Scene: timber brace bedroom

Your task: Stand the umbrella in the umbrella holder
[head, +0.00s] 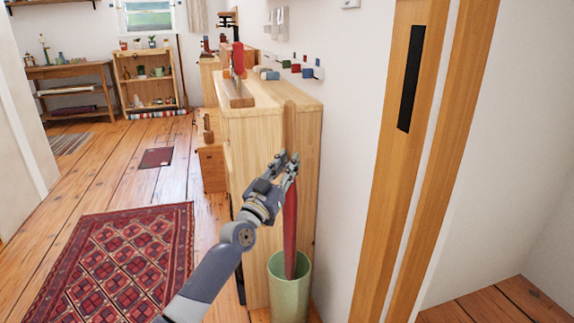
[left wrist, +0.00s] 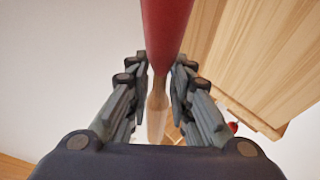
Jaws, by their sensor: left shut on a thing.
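The umbrella (head: 290,225) is red with a pale wooden handle and hangs nearly upright, handle up. My left gripper (head: 288,162) is shut on it near where the red part meets the handle. The left wrist view also shows the red umbrella (left wrist: 166,30), with its wooden part between the fingers. The umbrella holder (head: 289,300) is a light green round bin on the floor, cut off by the bottom edge of the head view. The umbrella's lower end passes below the rim, into the opening. Its tip is hidden by the holder's front wall. My right gripper is not in view.
A wooden cabinet (head: 255,140) stands right behind the holder, against the white wall. A timber door frame (head: 405,150) is to the right. A red patterned rug (head: 115,265) lies on the floor at left. The wooden floor beyond it is mostly clear.

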